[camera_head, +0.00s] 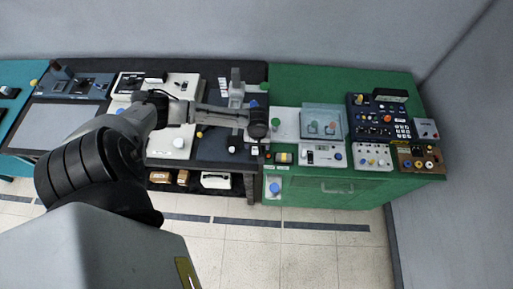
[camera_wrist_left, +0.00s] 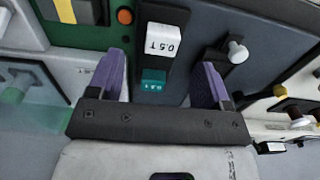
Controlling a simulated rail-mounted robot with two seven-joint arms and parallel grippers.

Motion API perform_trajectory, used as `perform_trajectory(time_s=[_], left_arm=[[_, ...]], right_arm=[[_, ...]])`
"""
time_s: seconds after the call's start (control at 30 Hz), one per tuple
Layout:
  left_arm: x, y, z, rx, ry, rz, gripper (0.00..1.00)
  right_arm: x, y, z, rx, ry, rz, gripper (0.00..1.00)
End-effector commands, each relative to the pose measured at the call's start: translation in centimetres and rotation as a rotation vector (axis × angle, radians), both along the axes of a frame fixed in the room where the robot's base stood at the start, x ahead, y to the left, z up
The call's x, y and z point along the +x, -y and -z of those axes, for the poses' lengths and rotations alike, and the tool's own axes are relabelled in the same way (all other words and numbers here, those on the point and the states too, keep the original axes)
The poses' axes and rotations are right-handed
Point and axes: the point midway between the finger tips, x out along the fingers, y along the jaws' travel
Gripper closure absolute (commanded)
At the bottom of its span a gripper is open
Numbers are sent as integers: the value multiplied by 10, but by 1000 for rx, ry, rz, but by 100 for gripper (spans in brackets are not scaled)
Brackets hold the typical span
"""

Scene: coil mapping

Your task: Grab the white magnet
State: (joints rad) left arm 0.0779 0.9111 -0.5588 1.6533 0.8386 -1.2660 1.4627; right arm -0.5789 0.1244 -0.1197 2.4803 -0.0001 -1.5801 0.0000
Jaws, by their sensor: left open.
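The white magnet (camera_wrist_left: 163,40), a small block marked 0.5 T, sits in a dark holder at the top middle of the left wrist view. A teal block (camera_wrist_left: 153,80) with its own label sits just below it in that picture. My left gripper (camera_wrist_left: 160,64) is open, with purple fingers apart on either side of these blocks. The magnet shows between and slightly beyond the fingertips, and I see no contact. In the head view my left arm reaches over the bench, and its fingers are hidden beneath the wrist. My right gripper is not in view.
A dark bench (camera_head: 213,150) adjoins a green cabinet (camera_head: 318,191) carrying several instruments. A clear box (camera_head: 324,121) and a dark control panel (camera_head: 381,117) stand on the right. In the left wrist view, a white knob (camera_wrist_left: 237,52) is close to the right finger.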

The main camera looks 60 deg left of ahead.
Motion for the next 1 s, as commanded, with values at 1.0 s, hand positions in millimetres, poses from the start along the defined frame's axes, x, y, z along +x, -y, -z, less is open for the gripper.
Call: perform_trajectory(time_s=[1.0], left_arm=[[-3, -1, 53, 1, 1, 1, 46]], right_arm=[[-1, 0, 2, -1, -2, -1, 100]])
